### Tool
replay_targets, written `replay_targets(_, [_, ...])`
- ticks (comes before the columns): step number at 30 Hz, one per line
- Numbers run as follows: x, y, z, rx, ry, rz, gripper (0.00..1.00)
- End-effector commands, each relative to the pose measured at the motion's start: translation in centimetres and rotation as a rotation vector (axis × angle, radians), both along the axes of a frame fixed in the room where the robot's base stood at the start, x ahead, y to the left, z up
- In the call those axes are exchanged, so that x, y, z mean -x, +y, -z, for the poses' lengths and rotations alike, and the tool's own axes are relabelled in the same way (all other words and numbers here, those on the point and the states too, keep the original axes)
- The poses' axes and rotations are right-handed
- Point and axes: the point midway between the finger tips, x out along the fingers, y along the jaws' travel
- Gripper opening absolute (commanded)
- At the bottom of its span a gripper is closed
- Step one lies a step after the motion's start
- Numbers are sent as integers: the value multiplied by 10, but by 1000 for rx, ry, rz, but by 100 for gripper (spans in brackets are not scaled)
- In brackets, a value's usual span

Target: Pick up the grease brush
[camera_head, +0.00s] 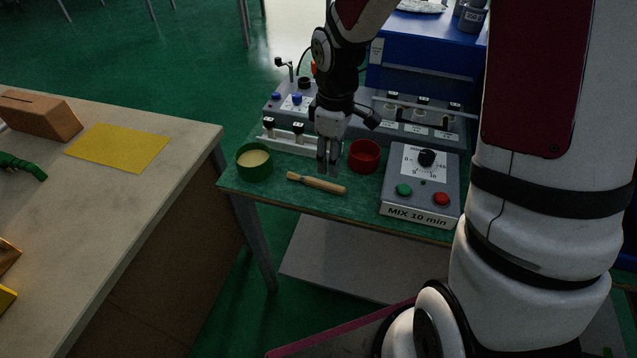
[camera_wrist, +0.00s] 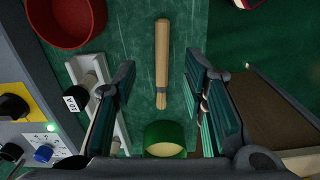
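The grease brush (camera_head: 317,183) has a light wooden handle and lies on the green bench top near its front edge, between a green cup and a red cup. In the wrist view the grease brush (camera_wrist: 162,62) lies lengthwise, with its bristle end towards the green cup. My gripper (camera_head: 328,170) points down above the bench, just behind the brush in the head view. In the wrist view my gripper (camera_wrist: 164,78) has its two fingers wide apart with nothing between them. The brush shows between and beyond the fingertips, not visibly touched.
The green cup (camera_head: 254,163) with pale contents stands left of the brush; the red cup (camera_head: 365,156) stands right. A grey control box (camera_head: 421,185) marked "MIX 10 min" is further right. A white rack (camera_head: 290,146) stands behind. A pale table (camera_head: 175,185) is at the left.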

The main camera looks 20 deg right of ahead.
Motion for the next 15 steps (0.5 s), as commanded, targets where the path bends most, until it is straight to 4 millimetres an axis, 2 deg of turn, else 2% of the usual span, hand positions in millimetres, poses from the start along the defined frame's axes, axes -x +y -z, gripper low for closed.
replay_targets(3, [0,0,19,0,3,0,39])
replay_targets(11, [0,1,36,0,1,-1,39])
replay_targets(15, [0,5,57,0,4,0,39])
